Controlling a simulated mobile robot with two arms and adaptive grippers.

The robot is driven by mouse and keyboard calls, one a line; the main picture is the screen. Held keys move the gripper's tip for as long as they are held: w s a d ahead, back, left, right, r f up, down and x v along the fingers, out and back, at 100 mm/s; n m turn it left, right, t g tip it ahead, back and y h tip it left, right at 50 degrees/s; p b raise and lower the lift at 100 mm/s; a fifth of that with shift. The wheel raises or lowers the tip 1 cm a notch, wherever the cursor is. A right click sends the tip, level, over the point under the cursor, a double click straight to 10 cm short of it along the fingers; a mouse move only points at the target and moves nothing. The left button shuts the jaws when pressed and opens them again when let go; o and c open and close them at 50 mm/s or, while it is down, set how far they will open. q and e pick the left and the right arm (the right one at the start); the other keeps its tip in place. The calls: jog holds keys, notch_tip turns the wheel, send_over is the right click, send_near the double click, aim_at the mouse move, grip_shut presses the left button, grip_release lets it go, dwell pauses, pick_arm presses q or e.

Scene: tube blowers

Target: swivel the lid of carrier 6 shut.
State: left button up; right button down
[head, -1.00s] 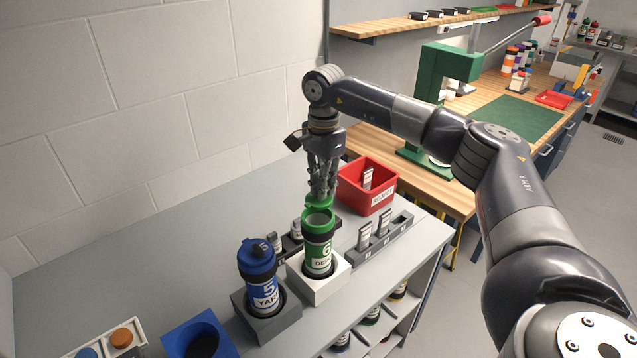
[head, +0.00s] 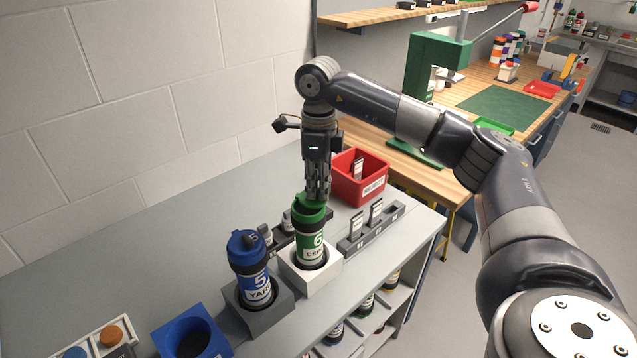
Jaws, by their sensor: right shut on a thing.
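Carrier 6 (head: 312,242) is a green tube with a white label, upright in a white block holder (head: 303,280). Its green lid (head: 308,206) now sits over the mouth, and no opening shows. My right gripper (head: 317,194) points down at the lid's back edge, its fingers closed together there. What lies between the fingertips is too small to make out, but they meet at the lid. My left gripper is not in view.
Blue carrier 5 (head: 255,281) stands in a grey holder (head: 260,318) to the left. A red reject bin (head: 376,199) and a grey rack with cards (head: 385,229) stand behind and right. A blue cup-shaped block (head: 165,344) is at front left. The counter's left rear is clear.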

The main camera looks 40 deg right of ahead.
aim_at(312, 205)
jog(key=m, duration=0.1)
jog(key=a+m, duration=0.1)
jog(key=m, duration=0.1)
jog(key=shift+s+a+m, duration=0.15)
jog(key=shift+s+m, duration=0.15)
jog(key=shift+s, duration=0.1)
jog(key=shift+s+a+m+b, duration=0.1)
jog(key=shift+a+m+b, duration=0.2)
jog(key=shift+m, duration=0.5)
jog(key=shift+s+a+m+b, duration=0.1)
jog(key=shift+a+m, duration=0.25)
jog(key=shift+m, duration=0.45)
jog(key=c, duration=1.6)
grip_release()
jog(key=shift+c, duration=0.2)
jog(key=shift+r, duration=0.2)
notch_tip(312, 205, up, 12)
jog(key=shift+f, duration=0.15)
jog(key=shift+f, duration=0.1)
